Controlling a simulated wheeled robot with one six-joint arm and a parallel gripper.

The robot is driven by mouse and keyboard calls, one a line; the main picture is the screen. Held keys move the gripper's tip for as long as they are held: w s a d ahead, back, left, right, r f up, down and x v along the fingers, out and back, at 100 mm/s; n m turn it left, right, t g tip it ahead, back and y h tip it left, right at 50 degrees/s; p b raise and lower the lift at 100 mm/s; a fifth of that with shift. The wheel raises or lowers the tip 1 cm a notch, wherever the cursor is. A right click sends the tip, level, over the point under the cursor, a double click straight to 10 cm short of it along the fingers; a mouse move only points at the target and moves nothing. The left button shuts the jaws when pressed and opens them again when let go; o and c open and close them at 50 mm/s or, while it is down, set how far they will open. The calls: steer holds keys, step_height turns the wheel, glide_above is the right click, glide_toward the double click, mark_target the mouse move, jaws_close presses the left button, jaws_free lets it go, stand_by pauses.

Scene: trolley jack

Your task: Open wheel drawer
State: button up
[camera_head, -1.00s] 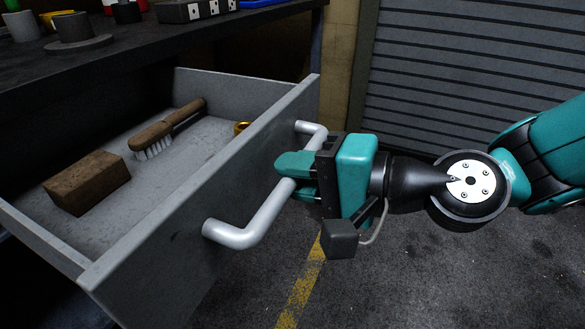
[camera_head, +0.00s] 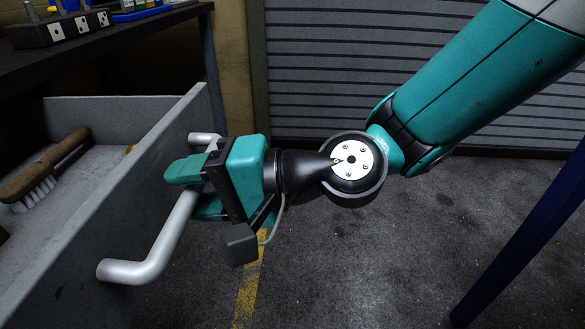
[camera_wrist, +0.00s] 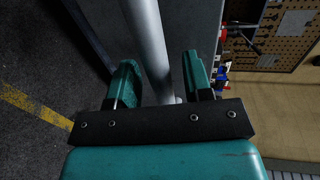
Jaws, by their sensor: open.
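The grey drawer (camera_head: 110,190) stands pulled out from under the dark workbench, at the left of the head view. Its silver bar handle (camera_head: 168,240) runs along the front panel. My gripper (camera_head: 188,188) is at the handle, with its teal fingers on either side of the bar. In the wrist view the handle bar (camera_wrist: 148,45) passes between the two open fingers (camera_wrist: 155,80), with gaps visible on both sides. Inside the drawer lies a wooden brush (camera_head: 45,172) with white bristles.
The workbench top (camera_head: 130,28) carries a dark block with white squares (camera_head: 60,28) and other items. A shuttered wall (camera_head: 310,90) stands behind. A dark blue post (camera_head: 520,240) is at the right. The floor (camera_head: 370,270) between is clear.

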steer(key=d+r+b, duration=0.3)
steer(key=d, duration=1.4)
steer(key=shift+s+r, duration=0.2)
steer(key=shift+s, duration=0.05)
